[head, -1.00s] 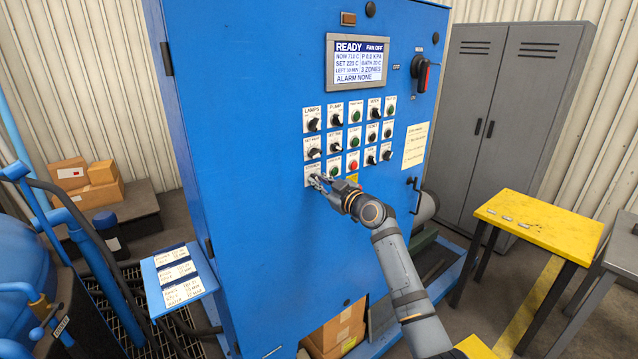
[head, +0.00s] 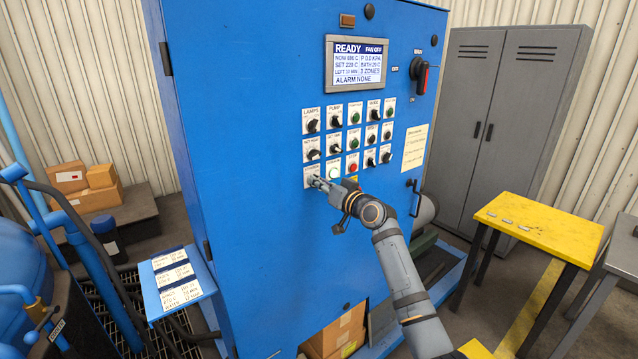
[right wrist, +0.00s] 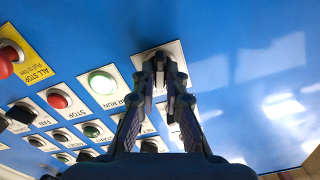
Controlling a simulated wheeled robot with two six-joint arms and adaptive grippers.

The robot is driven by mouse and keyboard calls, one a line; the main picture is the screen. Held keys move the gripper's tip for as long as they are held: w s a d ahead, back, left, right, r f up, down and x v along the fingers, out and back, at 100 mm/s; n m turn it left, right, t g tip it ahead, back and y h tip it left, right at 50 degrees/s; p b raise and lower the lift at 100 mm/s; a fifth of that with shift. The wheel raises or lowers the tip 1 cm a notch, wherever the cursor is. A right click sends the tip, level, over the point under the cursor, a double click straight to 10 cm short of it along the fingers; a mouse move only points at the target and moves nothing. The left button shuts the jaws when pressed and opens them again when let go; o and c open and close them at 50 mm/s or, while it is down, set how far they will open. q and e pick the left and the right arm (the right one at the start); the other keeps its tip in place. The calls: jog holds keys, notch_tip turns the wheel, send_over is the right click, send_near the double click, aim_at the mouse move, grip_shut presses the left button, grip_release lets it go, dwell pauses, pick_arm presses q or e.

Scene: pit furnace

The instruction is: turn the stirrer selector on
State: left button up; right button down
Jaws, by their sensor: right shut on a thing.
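The stirrer selector (head: 309,173) is at the lower left of the button panel on the blue cabinet. Its white plate (right wrist: 142,64) shows at the top middle of the right wrist view, and its dark knob is mostly hidden between the fingers. My right gripper (head: 318,182) is shut on the knob, with its fingertips (right wrist: 161,74) on either side of it, close to the plate. The knob's exact angle cannot be made out. My left gripper is in neither view.
A red all-stop button (right wrist: 8,60) shows in the wrist view. The display (head: 357,64) reads READY, alarm none. A yellow table (head: 540,228) stands at right.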

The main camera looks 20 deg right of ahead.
jog(key=shift+m, duration=0.8)
jog(key=shift+f, duration=0.1)
jog(key=c, duration=1.4)
grip_release()
jog(key=v, duration=1.2)
